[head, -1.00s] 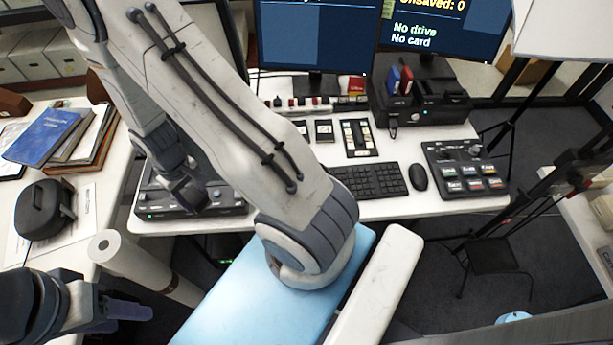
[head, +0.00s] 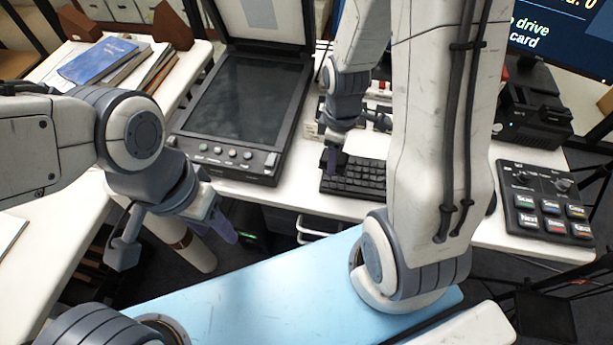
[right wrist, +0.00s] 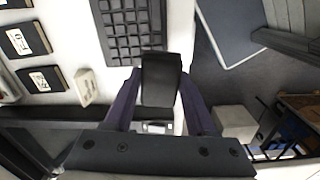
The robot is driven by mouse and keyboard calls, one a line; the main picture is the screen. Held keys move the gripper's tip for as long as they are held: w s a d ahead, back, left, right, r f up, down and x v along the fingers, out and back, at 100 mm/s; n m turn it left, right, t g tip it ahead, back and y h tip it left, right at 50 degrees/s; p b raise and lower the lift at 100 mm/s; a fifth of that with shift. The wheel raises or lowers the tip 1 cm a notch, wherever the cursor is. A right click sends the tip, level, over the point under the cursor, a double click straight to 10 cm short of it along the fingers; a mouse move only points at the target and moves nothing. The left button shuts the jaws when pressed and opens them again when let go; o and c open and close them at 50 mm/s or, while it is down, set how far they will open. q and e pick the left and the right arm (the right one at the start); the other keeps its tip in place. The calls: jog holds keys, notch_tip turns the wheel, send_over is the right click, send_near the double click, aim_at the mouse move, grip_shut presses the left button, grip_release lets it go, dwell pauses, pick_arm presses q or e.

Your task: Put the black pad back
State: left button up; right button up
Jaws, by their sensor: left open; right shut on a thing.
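The black pad (right wrist: 160,78) is a small dark block between the two purple fingers of my right gripper (right wrist: 158,108) in the right wrist view. A small pale patch shows at its lower end. In the head view my right gripper (head: 335,159) is above the left end of the keyboard (head: 354,180), and the pad is hard to make out there. My left gripper (head: 217,222) is open and empty, in front of the desk's front edge, below the flatbed scanner (head: 238,102).
The scanner's lid (head: 262,18) stands open. A button panel (head: 549,203) is at the desk's right. Books (head: 97,62) lie on the left table. A white roll (head: 180,245) stands between the tables. Several small labelled cartridges (right wrist: 27,40) lie left of the keyboard in the wrist view.

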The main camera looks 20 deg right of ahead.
jog(key=shift+s+d+f+n, duration=0.1)
jog(key=shift+s+f+n, duration=0.15)
jog(key=shift+f+n, duration=0.15)
jog(key=shift+w+f, duration=0.1)
send_over(304, 166)
notch_tip(304, 166, down, 7)
jog(key=shift+r, duration=0.2)
notch_tip(304, 166, down, 4)
jog(key=shift+r+p, duration=0.1)
jog(key=shift+p, duration=0.25)
pick_arm(q)
jog(key=shift+f, duration=0.15)
pick_arm(e)
jog(key=shift+f, duration=0.25)
jog(key=o, duration=1.3)
pick_arm(q)
jog(key=shift+f, duration=0.1)
